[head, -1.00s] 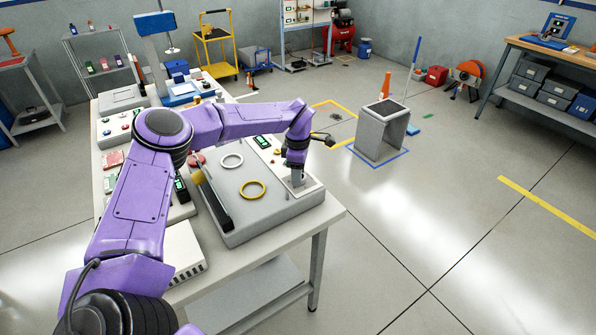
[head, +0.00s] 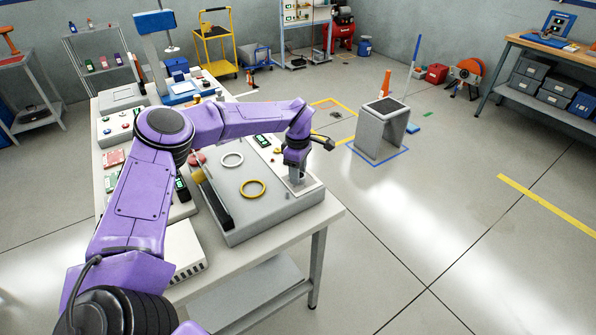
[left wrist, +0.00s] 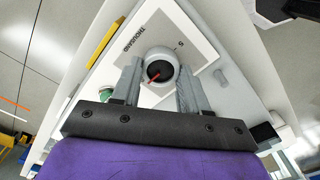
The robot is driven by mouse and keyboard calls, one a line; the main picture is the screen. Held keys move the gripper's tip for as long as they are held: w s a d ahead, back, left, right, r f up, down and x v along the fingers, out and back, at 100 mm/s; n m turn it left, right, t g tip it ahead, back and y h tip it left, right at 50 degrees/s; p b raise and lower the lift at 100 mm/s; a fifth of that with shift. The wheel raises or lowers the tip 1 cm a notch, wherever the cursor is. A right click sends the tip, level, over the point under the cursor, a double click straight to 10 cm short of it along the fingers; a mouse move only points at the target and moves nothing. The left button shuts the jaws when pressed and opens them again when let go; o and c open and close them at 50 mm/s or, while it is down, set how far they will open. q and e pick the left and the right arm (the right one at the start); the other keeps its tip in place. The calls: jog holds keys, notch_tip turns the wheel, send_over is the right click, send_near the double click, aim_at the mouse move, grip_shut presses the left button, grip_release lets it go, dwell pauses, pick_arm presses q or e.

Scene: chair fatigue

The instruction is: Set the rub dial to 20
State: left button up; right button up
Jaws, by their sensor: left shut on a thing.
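The dial (left wrist: 158,64) is a round pale knob with a dark face and a red pointer. It sits on a white label plate (left wrist: 185,28) printed with "THOUSAND" and a few small marks. The red pointer aims toward the lower left in the left wrist view. My left gripper (left wrist: 157,76) is shut on the dial, one finger on each side. In the head view my left gripper (head: 297,178) points down at the right end of the grey machine (head: 232,210), and the dial is mostly hidden there. My right gripper is not in view.
A white box (head: 183,250) stands on the table (head: 290,232).

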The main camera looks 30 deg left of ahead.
pick_arm(q)
jog(key=o, duration=1.1)
jog(key=shift+s+f, duration=0.1)
jog(key=shift+f, duration=0.05)
jog(key=shift+c, duration=0.2)
notch_tip(320, 180, up, 11)
jog(key=b, duration=0.2)
jog(key=shift+f, duration=0.2)
